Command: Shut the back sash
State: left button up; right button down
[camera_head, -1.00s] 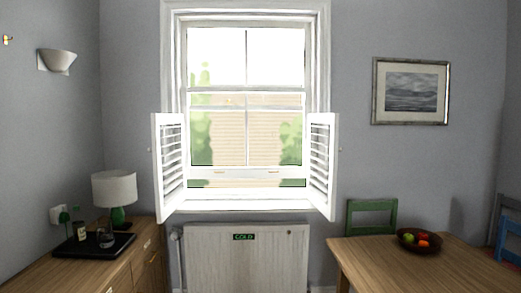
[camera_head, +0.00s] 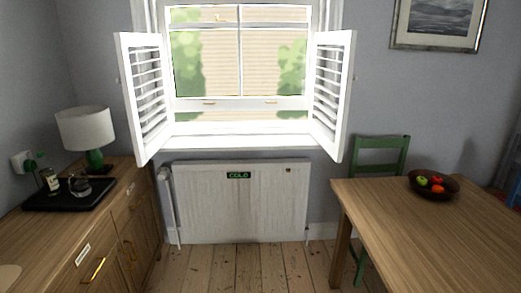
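The white sash window (camera_head: 240,60) is in the back wall ahead, its top cut off by the frame edge. Two horizontal rails cross it near the top of the view, the lower one (camera_head: 240,26) in full sight, with a strip of outdoors between them. The bottom rail (camera_head: 240,104) of a sash carries two small brass lifts (camera_head: 209,103) and (camera_head: 271,102). A strip of greenery and brick shows below that rail, above the sill (camera_head: 240,141), so it stands raised off the sill. Neither of my grippers is in view.
Louvred shutters stand open at the left (camera_head: 146,95) and right (camera_head: 332,93). A radiator (camera_head: 240,205) is below the sill. A sideboard (camera_head: 95,235) with a lamp (camera_head: 86,130) is left; a table (camera_head: 440,230) and green chair (camera_head: 380,142) are right. Bare floor (camera_head: 240,270) lies between.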

aim_at(181, 105)
jog(key=i, duration=1.75)
jog(key=i+z, duration=0.1)
jog(key=i, duration=0.45)
jog(key=i+j+z, duration=0.1)
jog(key=i, duration=0.4)
jog(key=i+j+z, duration=0.1)
jog(key=i, duration=0.45)
jog(key=i+z, duration=0.15)
jog(key=k+j, duration=0.05)
